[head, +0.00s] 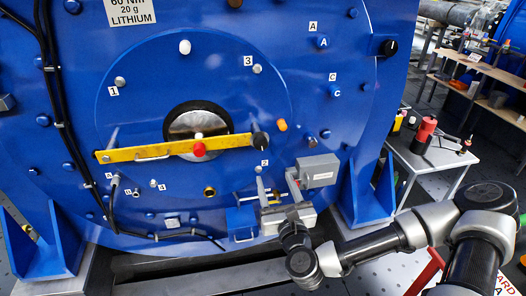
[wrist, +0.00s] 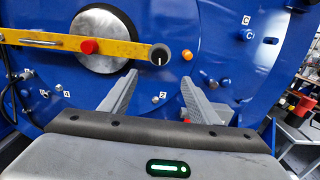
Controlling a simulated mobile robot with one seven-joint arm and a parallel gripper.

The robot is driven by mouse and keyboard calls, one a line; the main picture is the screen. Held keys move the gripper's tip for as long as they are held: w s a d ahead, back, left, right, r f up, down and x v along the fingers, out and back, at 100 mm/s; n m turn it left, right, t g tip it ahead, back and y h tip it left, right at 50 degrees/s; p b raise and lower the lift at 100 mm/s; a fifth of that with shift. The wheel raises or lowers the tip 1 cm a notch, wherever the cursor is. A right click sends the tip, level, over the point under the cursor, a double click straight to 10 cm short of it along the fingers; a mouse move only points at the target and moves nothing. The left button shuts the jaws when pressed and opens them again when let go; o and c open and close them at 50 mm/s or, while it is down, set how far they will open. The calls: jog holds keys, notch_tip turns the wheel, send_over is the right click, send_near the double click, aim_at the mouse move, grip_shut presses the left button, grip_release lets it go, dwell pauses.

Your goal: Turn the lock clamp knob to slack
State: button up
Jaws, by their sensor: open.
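A black round knob (head: 260,140) sits at the right end of the yellow bar (head: 228,142) on the blue motor face. In the wrist view the knob (wrist: 160,57) shows a white pointer line standing about upright. My gripper (head: 276,182) is open and empty, below and slightly right of this knob in the head view. In the wrist view its two fingertips (wrist: 158,78) are spread, with the knob just above the gap between them; I see no contact. No label naming the lock clamp is readable.
An orange peg (head: 282,125) stands close right of the black knob. A blue box with a handle (head: 242,222) is low on the face. A side table (head: 440,158) with tools stands at the right.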

aim_at(262, 146)
jog(key=x, duration=1.6)
jog(key=shift+w+a, duration=0.1)
jog(key=c, duration=1.1)
jog(key=shift+o, duration=0.2)
jog(key=shift+f, duration=0.1)
